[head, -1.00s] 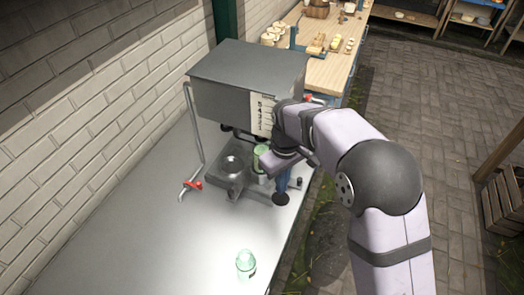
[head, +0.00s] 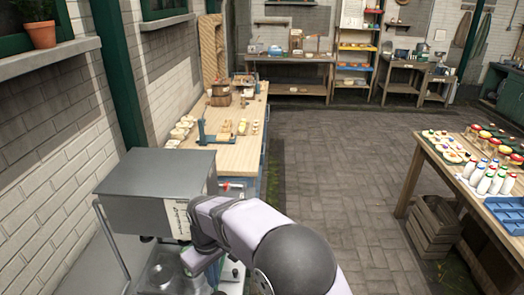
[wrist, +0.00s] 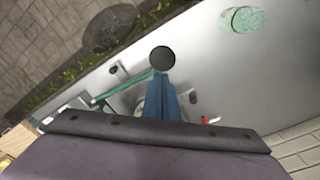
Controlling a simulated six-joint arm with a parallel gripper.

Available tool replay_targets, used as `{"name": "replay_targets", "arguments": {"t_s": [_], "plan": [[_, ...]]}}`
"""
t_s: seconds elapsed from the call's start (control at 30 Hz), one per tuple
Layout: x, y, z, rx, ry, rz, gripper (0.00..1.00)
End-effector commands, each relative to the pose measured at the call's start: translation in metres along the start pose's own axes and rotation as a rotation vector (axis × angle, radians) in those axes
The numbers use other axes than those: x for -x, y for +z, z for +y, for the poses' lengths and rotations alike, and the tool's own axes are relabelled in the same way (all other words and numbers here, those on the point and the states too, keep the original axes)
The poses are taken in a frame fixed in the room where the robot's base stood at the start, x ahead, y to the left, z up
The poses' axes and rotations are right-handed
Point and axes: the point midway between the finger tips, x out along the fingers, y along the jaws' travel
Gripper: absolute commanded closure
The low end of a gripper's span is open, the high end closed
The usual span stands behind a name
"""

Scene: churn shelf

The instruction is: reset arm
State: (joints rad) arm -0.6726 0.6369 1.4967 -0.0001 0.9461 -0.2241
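My gripper (head: 200,260) is at the front of a grey metal machine (head: 157,180), low in the head view. Its fingers are mostly hidden by the arm and cut by the view, so I cannot see whether they hold anything. In the wrist view, a dark bar and purple body fill the bottom, with no clear fingertips. Beyond them is a blue lever with a black round knob (wrist: 162,59). A green round item (wrist: 243,19) sits apart on the metal worktop (wrist: 215,65).
A wooden counter (head: 237,150) with a bucket and small goods lies behind the machine. At right, a table (head: 420,160) carries bottles and a blue crate, with a wooden crate (head: 432,228) below. Brick floor (head: 340,165) between them is open.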

Motion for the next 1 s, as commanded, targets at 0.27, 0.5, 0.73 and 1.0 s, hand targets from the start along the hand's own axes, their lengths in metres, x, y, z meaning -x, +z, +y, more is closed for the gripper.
{"name": "replay_targets", "arguments": {"t_s": [0.27,0.5,0.73,1.0], "plan": [[-0.058,0.107,-0.023,-0.158,-0.024,-0.17,1.0],[-0.064,0.225,-0.013,-0.351,-0.035,-0.244,1.0],[-0.062,0.322,0.002,-0.594,-0.047,-0.23,1.0],[-0.052,0.341,0.051,-0.832,0.01,-0.07,1.0]]}}
